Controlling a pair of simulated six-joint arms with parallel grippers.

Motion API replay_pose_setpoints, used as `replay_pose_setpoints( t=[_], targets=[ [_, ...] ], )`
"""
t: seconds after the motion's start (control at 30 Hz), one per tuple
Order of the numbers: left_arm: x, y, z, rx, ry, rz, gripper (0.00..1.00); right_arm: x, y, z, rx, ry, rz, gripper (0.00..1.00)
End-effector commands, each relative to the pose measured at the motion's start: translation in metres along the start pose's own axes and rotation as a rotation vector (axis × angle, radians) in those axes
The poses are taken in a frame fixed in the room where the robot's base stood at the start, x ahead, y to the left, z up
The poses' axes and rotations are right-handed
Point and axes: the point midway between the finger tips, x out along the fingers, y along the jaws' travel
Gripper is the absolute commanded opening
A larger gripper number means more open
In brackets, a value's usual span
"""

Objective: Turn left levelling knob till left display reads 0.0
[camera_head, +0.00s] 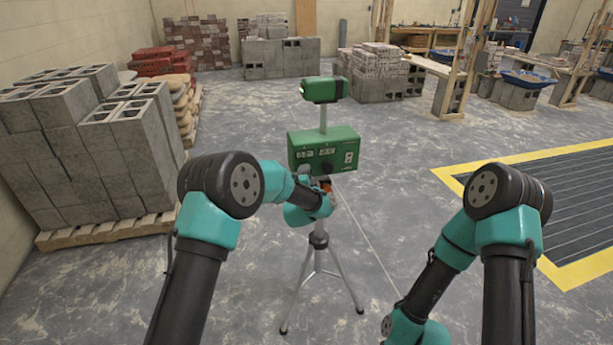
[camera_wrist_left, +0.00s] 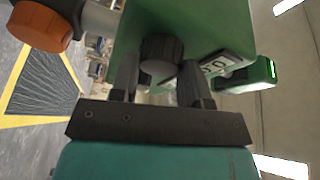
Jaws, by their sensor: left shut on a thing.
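The green levelling box (camera_head: 345,143) stands on a tripod, with two small displays (camera_head: 316,153) on its front. Their digits are too small to read in the head view. My left gripper (camera_wrist_left: 160,60) is shut on the dark ribbed levelling knob (camera_wrist_left: 161,48), one finger on each side. A white display (camera_wrist_left: 216,66) is partly visible beyond the knob in the left wrist view; a finger hides part of it and its full reading cannot be told. My left arm covers the box's lower left front in the head view. My right gripper is out of view.
A green instrument head (camera_head: 325,89) sits on a post above the box. An orange knob (camera_wrist_left: 38,27) is near the tripod top. The tripod legs (camera_head: 318,270) spread on the floor. Grey blocks (camera_head: 85,140) are stacked on a pallet at left. Open floor surrounds the tripod.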

Motion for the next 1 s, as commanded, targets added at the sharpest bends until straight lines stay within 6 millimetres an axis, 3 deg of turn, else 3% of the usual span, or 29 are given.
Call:
replay_pose_setpoints(
  t=[0.3,0.33,0.57,1.0],
  targets=[
    [-0.0003,0.0012,-0.0006,0.000,0.001,0.003,0.19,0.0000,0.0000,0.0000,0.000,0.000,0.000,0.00],
    [-0.0003,0.0012,-0.0006,0.000,0.001,0.003,0.45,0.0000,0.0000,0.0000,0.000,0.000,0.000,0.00],
    [-0.0001,0.0007,-0.0003,0.000,0.000,0.001,0.67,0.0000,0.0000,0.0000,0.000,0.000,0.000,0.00],
    [-0.0082,0.0007,-0.0003,0.000,0.000,0.002,0.67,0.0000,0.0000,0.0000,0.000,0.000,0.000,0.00]
  ],
)
